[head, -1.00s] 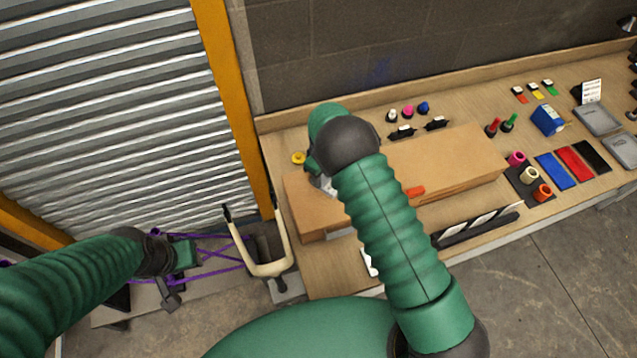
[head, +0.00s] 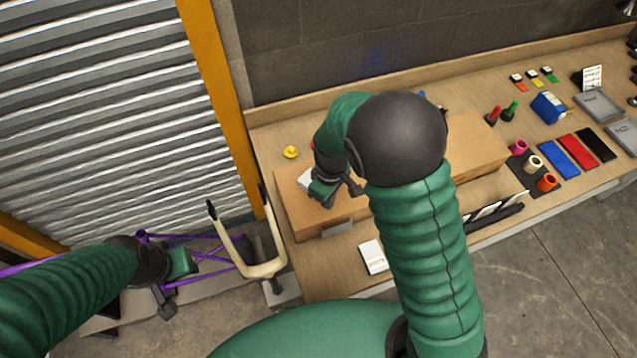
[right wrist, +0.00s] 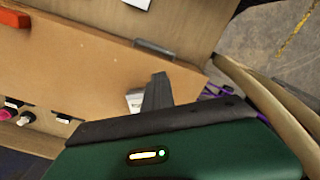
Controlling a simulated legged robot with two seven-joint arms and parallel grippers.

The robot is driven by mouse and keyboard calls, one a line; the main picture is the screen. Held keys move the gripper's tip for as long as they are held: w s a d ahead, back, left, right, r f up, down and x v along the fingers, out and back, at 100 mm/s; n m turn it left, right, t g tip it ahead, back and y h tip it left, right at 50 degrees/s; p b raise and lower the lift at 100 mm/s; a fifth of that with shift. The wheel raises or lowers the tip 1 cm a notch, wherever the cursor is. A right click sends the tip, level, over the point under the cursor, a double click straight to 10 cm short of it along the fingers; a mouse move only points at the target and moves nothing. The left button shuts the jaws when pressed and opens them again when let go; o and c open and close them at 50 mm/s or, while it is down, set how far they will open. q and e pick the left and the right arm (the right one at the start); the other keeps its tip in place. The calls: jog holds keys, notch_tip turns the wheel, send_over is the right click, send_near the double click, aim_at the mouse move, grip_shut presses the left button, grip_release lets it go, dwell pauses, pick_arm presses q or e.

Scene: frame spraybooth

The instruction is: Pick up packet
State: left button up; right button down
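A small white item (head: 305,178), possibly the packet, shows at the left end of a long cardboard box (head: 300,218) in the head view. My right gripper (head: 336,193) is just right of it, low over the box top. In the right wrist view the white item (right wrist: 134,99) is partly hidden behind a dark finger (right wrist: 158,92); I cannot tell whether they touch. A flat white card or packet (head: 373,257) lies on the bench in front of the box. My left gripper (head: 166,300) hangs at lower left, away from the bench; its opening is unclear.
A cream fork-shaped frame (head: 262,268) and a purple bicycle frame (head: 205,268) stand left of the bench. A yellow knob (head: 290,152) is behind the box. Spools, coloured panels (head: 575,162) and grey trays (head: 598,105) fill the right side of the bench.

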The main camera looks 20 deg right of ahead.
jog(key=s, duration=0.4)
jog(key=shift+r, duration=0.15)
jog(key=shift+c, duration=2.2)
grip_release()
